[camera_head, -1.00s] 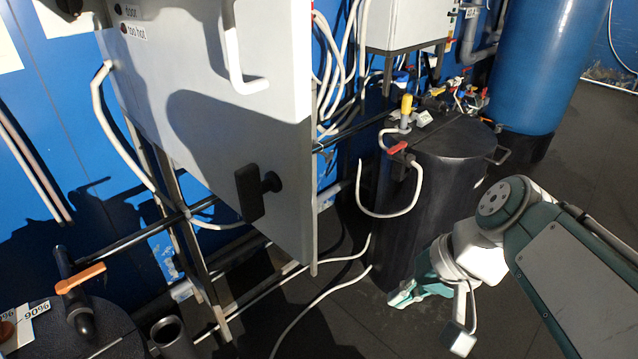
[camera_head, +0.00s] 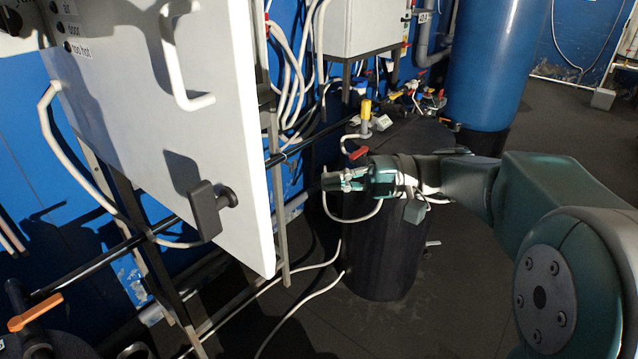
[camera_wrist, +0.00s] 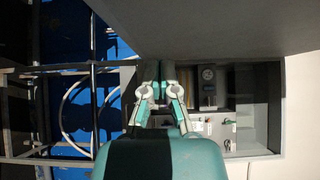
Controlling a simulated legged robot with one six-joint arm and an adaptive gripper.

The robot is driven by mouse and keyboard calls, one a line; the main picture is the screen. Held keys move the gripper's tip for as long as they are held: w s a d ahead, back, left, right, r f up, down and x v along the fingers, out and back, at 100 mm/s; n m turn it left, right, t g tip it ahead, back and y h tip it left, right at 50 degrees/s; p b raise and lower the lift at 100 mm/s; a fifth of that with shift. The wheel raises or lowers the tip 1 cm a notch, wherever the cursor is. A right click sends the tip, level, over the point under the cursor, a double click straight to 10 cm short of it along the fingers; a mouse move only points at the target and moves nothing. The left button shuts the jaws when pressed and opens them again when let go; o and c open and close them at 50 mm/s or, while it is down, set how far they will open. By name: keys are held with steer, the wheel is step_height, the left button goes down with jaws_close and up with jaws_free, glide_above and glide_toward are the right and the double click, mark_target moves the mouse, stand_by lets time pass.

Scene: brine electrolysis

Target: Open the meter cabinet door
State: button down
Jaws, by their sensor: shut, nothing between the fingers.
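The white cabinet door (camera_head: 150,110) fills the left of the head view, with indicator labels at its upper left. It carries a white bar handle (camera_head: 190,100) and a black handle (camera_head: 210,206) lower down. My gripper (camera_head: 326,182) is shut and empty, to the right of the door's free edge and apart from both handles. In the wrist view my gripper (camera_wrist: 158,88) points at a grey recess (camera_wrist: 262,100) with devices and shelves, beneath a broad dark grey panel (camera_wrist: 210,25). I cannot tell for certain whether this recess is the cabinet's inside.
A black tank (camera_head: 385,255) with valves and a white hose stands behind my gripper. A blue tank (camera_head: 492,65) and a second white cabinet (camera_head: 360,25) stand farther back. Metal rails and loose hoses run below the door.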

mark_target(265, 199)
steer(key=s+a, duration=0.1)
steer(key=a, duration=0.2)
steer(key=s+a, duration=0.1)
steer(key=a, duration=0.2)
steer(key=s+a, duration=0.2)
steer(key=a, duration=0.2)
steer(key=shift+s, duration=0.1)
